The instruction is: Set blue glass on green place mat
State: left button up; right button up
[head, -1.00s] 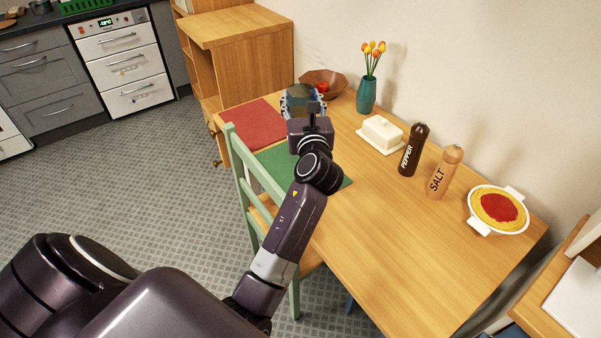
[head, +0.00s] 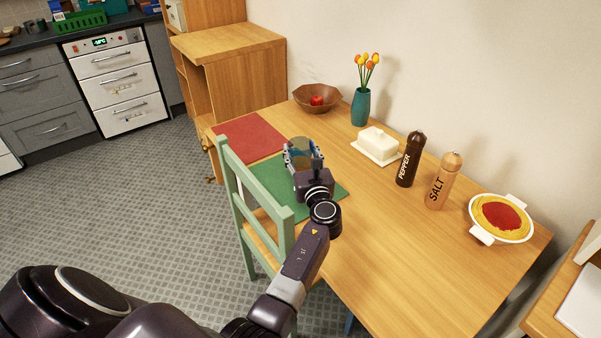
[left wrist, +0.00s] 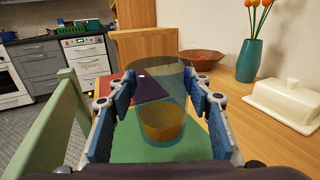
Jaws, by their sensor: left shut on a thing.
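The blue glass (head: 299,146) is clear and bluish, with a brownish lower part in the left wrist view (left wrist: 162,122). My left gripper (head: 303,157) is shut on its sides, one blue-padded finger on each side. The glass looks upright and is over the far part of the green place mat (head: 262,177). The mat also shows under it in the left wrist view (left wrist: 125,149). I cannot tell whether the glass base touches the mat. The gripper hides part of the mat in the head view. My right gripper is not in view.
A red mat (head: 245,136) lies beyond the green one. A green chair (head: 236,185) stands at the near table edge. A bowl (head: 325,104), teal vase (head: 360,108), butter dish (head: 377,145), pepper mill (head: 410,160), salt mill (head: 443,182) and pasta dish (head: 501,220) line the wall side.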

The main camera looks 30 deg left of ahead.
aim_at(301, 168)
pick_arm(q)
notch_tip(301, 168, down, 3)
jog(key=shift+r, duration=0.2)
jog(key=shift+f+b, duration=0.75)
jog(key=shift+f, duration=1.1)
jog(key=o, duration=1.5)
jog(key=shift+f, duration=0.2)
